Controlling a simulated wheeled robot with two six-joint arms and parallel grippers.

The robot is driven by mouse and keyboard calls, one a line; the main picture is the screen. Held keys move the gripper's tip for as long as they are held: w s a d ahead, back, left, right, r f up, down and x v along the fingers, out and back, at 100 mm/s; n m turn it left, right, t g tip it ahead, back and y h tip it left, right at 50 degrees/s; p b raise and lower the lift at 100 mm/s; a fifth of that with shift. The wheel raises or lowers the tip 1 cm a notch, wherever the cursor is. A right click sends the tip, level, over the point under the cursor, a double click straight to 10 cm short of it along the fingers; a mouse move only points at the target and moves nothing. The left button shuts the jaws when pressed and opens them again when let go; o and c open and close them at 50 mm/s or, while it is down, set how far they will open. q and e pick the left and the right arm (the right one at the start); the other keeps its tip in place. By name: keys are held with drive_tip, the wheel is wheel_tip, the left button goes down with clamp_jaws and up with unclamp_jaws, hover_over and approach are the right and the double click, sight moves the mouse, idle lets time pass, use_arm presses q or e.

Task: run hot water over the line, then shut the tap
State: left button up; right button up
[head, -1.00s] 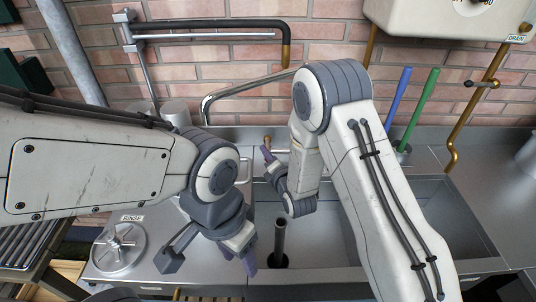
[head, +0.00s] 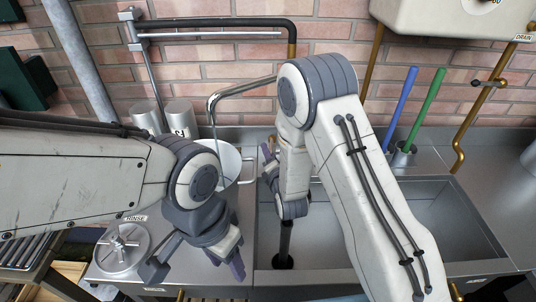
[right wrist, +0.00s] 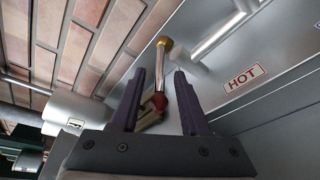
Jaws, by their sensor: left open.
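The hot tap's lever (right wrist: 163,62), metal with a brass end and a dark red end, shows in the right wrist view beside a "HOT" label (right wrist: 243,77). My right gripper (right wrist: 162,82) is open with the lever's red end between its fingers; a gap shows on both sides. In the head view, my right gripper (head: 268,160) is by the back rim of the sink (head: 400,215), partly hidden by my arm. A curved chrome spout (head: 238,88) rises behind it; no running water shows. My left gripper (head: 232,262) is open and empty above the left counter.
A "RINSE" wheel (head: 122,246) is on the left counter. Metal canisters (head: 180,117) and a white round dish (head: 228,162) are at the back left. A blue handle (head: 402,105) and a green handle (head: 426,108) stand behind the sink. A brass drain pipe (head: 470,120) runs down the wall.

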drive_tip(key=p+v, duration=0.7)
drive_tip(key=v, duration=0.3)
drive_tip(key=shift+s, duration=0.2)
idle(0.5)
